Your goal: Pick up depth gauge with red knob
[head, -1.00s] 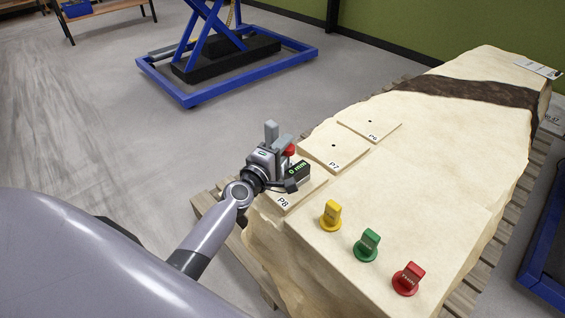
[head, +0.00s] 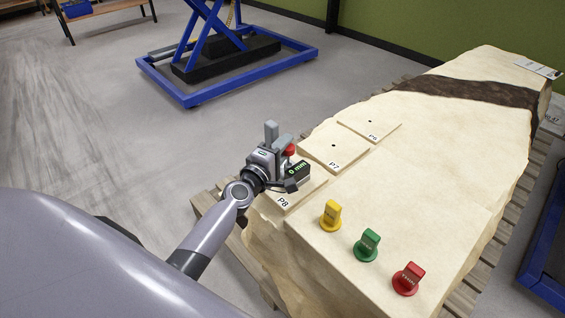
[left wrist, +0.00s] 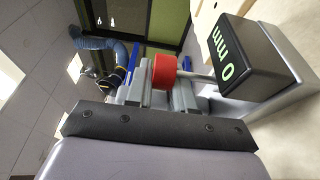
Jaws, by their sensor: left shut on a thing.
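The depth gauge has a dark display box (head: 297,170) reading "0 mm" in green and a red knob (head: 290,150). It is at the plate marked P8 (head: 284,201), on the near left end of the stone block. My left gripper (head: 284,150) is shut on the gauge by its red knob. In the left wrist view the red knob (left wrist: 164,71) sits between the grey fingers, with the display box (left wrist: 240,56) to the right. The gauge's lower end is hidden, so I cannot tell whether it touches the plate. My right gripper is not in view.
Plates P7 (head: 333,152) and P6 (head: 369,126) lie farther back on the block. Yellow (head: 331,215), green (head: 367,245) and red (head: 409,279) markers stand on its near part. A blue lift frame (head: 228,75) stands on the floor behind.

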